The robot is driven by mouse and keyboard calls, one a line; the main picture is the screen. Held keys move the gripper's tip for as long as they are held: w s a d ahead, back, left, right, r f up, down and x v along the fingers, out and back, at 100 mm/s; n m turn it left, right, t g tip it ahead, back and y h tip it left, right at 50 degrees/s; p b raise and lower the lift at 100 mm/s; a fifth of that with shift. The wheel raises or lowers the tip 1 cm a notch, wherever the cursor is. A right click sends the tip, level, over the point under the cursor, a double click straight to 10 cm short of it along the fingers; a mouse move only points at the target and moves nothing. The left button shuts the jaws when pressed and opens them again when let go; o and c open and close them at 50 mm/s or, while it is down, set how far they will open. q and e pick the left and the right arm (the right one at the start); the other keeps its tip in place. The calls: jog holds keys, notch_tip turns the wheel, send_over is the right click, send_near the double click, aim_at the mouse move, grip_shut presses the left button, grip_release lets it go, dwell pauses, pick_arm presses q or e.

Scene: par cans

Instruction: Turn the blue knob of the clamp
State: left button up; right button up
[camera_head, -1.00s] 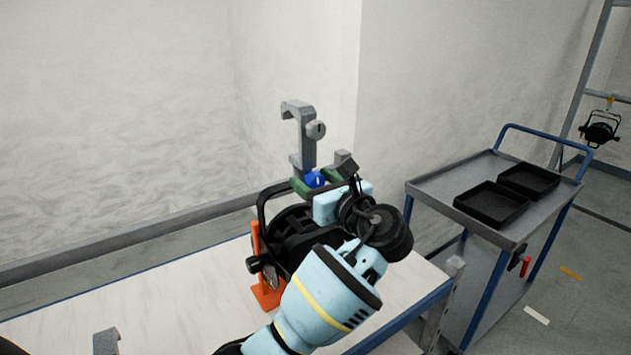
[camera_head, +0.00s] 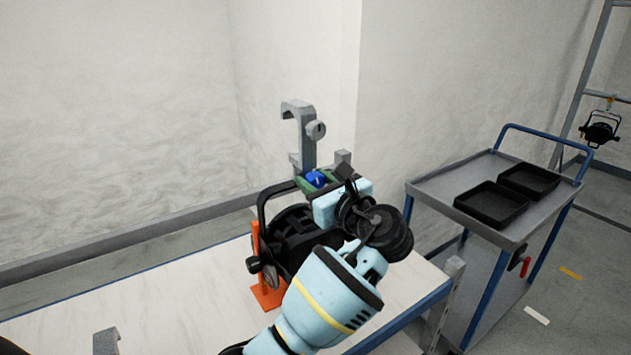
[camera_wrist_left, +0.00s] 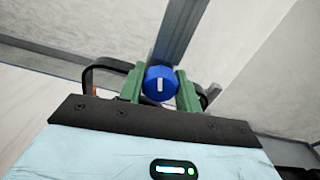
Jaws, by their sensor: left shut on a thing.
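The grey hook clamp (camera_head: 306,135) stands upright above the black par can (camera_head: 292,235) on the workbench. Its blue knob (camera_head: 316,179) is near the clamp's base. My left gripper (camera_head: 312,183) has its green fingers on either side of the knob and is shut on it. In the left wrist view the blue knob (camera_wrist_left: 160,83), with a white mark pointing about vertical, sits between the green fingers (camera_wrist_left: 160,92). My left wrist and forearm hide part of the par can. My right gripper is not in view.
An orange stand (camera_head: 266,295) is beside the par can on the white workbench (camera_head: 170,300). A grey trolley (camera_head: 440,190) with two black trays (camera_head: 491,204) stands to the right. Another par can (camera_head: 599,129) hangs from a frame at far right.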

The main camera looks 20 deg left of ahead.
pick_arm(q)
jog(key=o, duration=1)
jog(key=v, duration=0.7)
jog(key=shift+s+d, duration=0.25)
jog(key=shift+d, duration=0.1)
